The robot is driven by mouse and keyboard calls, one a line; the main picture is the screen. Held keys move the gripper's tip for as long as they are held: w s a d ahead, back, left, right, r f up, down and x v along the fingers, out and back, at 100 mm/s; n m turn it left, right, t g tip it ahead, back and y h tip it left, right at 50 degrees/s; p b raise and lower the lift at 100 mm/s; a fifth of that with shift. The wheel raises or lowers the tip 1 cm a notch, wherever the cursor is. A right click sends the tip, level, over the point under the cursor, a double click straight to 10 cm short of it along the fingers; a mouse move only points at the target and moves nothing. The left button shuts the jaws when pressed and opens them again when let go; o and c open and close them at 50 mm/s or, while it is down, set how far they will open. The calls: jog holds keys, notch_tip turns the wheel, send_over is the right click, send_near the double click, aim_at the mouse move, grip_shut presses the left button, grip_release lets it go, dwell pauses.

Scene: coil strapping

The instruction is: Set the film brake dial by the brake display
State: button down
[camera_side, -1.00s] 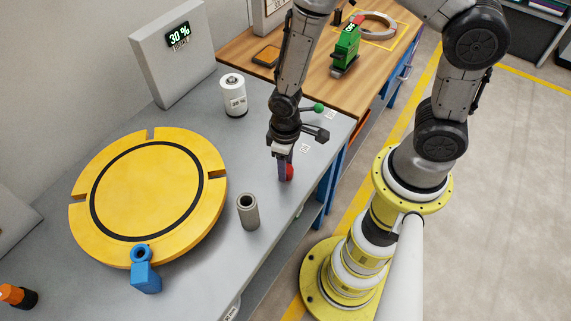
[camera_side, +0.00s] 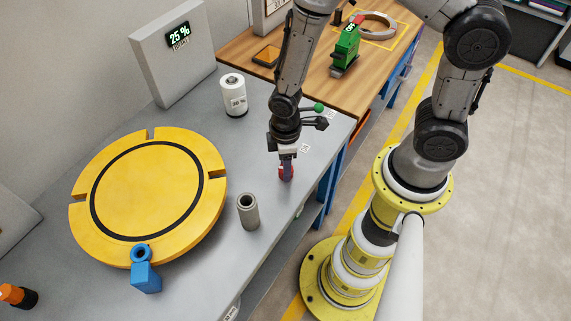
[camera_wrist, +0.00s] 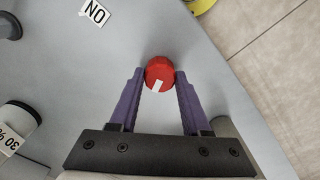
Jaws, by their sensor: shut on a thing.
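The film brake dial is a red round knob (camera_wrist: 160,72) with a white pointer mark, set on the grey bench top; it also shows in the side view (camera_side: 287,173), partly hidden by my fingers. My gripper (camera_wrist: 158,82) is shut on the dial, with one purple finger on each side of it. In the wrist view the pointer mark aims down and slightly left. The brake display (camera_side: 178,38) on the grey upright panel reads 25 %. A white cylinder (camera_side: 233,93) with a label stands behind; in the wrist view its label (camera_wrist: 8,142) reads 30 %.
A yellow turntable (camera_side: 146,195) fills the left of the bench, with a blue part (camera_side: 145,276) at its front edge. A grey tube (camera_side: 248,211) stands near the dial. A green-knobbed lever (camera_side: 318,108) is behind my gripper. A green tool (camera_side: 345,48) is on the wooden bench.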

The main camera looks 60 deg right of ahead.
jog(key=shift+c, duration=1.8)
grip_release()
jog(key=shift+r, duration=0.1)
notch_tip(320, 180, up, 14)
